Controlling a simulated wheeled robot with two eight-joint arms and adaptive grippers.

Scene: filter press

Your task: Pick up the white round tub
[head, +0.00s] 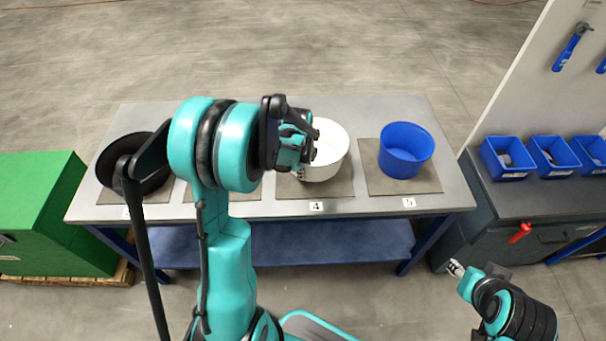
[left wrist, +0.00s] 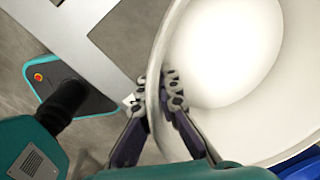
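The white round tub (head: 329,148) stands on the grey mat above label 4 on the table. My left arm reaches over the table, and the left gripper (head: 301,172) is at the tub's left side, partly hiding it. In the left wrist view the tub (left wrist: 222,60) fills the upper right, open and empty as far as it shows. There the left gripper (left wrist: 157,98) has one finger outside the wall and one inside, both close against the rim, apparently pinching it. My right gripper (head: 456,268) is low at the right, away from the table and too small to read.
A blue round tub (head: 405,150) stands to the right on mat 5. A black round tub (head: 150,178) is at the table's left, partly behind my arm. Blue bins (head: 508,158) sit on a bench at the right. A green box (head: 45,212) stands at the left.

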